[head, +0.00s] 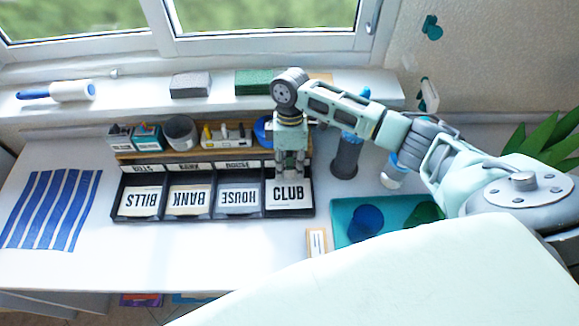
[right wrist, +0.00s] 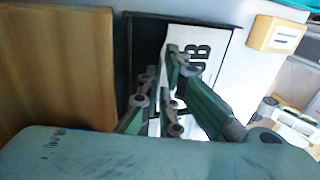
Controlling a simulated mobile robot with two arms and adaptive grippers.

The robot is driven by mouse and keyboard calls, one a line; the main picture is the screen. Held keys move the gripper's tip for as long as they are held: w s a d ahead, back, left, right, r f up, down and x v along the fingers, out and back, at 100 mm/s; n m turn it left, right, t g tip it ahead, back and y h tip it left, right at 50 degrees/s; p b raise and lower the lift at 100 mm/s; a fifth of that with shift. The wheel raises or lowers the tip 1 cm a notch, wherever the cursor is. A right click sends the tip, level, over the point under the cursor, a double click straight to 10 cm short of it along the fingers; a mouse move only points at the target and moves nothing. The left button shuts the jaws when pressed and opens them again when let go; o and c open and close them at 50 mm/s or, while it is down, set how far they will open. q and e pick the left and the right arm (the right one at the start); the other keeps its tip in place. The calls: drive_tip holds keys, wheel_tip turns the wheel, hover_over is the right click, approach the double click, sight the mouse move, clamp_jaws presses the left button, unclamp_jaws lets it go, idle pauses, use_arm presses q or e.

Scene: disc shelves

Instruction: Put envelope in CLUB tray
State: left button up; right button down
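A white envelope (head: 288,193) printed CLUB lies in the rightmost compartment of the black tray row (head: 216,217). Part of it also shows in the right wrist view (right wrist: 202,42), against the black tray (right wrist: 143,38). My right gripper (head: 291,172) points down over the back of this envelope. Its fingers (right wrist: 162,62) stand apart with a gap between them, and I see nothing clearly pinched. The gripper hides the envelope's back edge and the label behind that compartment. My left gripper is in neither view.
Envelopes marked BILLS (head: 138,201), BANK (head: 188,202) and HOUSE (head: 238,200) lie in the other compartments. A wooden shelf (head: 185,154) with small containers stands behind. A dark cylinder (head: 346,158) and a teal mat (head: 380,212) are at right.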

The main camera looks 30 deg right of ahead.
drive_tip(key=shift+s+f, duration=0.15)
drive_tip(key=shift+f, duration=0.15)
drive_tip(key=c, duration=2.3)
unclamp_jaws()
drive_tip(key=shift+f, duration=0.1)
drive_tip(key=shift+o, duration=0.2)
drive_tip(key=shift+s, duration=0.1)
drive_tip(key=shift+r, duration=0.2)
drive_tip(key=p+v, duration=1)
drive_tip(key=v, duration=0.3)
drive_tip(key=shift+p, duration=0.3)
drive_tip(key=shift+a, duration=0.1)
